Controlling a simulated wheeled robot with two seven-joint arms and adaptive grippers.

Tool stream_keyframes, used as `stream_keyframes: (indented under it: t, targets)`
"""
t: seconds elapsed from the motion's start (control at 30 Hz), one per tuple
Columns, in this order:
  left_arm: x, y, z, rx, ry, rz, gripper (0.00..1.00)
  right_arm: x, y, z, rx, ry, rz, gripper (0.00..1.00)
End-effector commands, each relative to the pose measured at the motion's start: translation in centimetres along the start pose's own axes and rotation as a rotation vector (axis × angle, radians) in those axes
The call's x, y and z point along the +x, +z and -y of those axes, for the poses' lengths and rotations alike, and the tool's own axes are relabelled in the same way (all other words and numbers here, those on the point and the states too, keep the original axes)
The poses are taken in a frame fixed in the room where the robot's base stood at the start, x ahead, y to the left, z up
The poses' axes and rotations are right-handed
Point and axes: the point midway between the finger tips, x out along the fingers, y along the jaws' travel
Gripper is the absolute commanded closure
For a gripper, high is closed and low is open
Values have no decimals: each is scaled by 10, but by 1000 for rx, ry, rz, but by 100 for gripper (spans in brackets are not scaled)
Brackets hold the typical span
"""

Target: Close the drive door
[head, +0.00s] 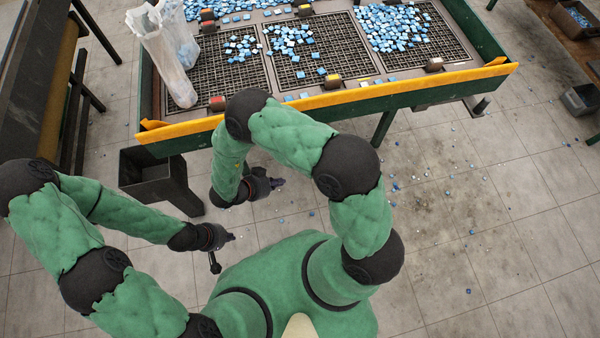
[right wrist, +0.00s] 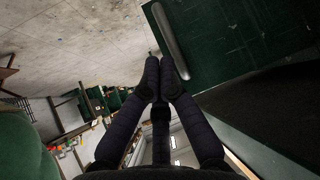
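In the right wrist view a dark green panel (right wrist: 235,40), which looks like the drive door, fills the upper right. A long grey bar handle (right wrist: 171,42) runs along its left side. Below the panel is a dark area (right wrist: 275,105); I cannot tell whether it is an opening. The door is not distinguishable in the head view.
The green table (head: 330,112) with a yellow front rail (head: 400,92) holds grids of blue tiles. A clear bag (head: 168,60) stands at its left. A dark bin (head: 150,170) sits beneath the left corner.

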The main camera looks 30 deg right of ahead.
Motion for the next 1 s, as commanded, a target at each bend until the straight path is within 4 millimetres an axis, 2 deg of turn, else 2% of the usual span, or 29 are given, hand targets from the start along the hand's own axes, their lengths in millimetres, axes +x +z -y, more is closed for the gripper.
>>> stream_keyframes:
  t: [0.17, 0.63, 0.8, 1.0]
  targets:
    - [9, 0, 3, 0, 0, 0, 100, 18, 2, -1, 4, 6, -1, 100]
    - [45, -2, 16, 0, 0, 0, 100, 104, 3, -1, 3, 6, 1, 100]
    - [53, -2, 19, 0, 0, 0, 100, 120, -16, -1, 5, 4, 1, 100]
    - [56, -2, 20, 0, 0, 0, 100, 128, -25, -1, 2, 3, 1, 100]
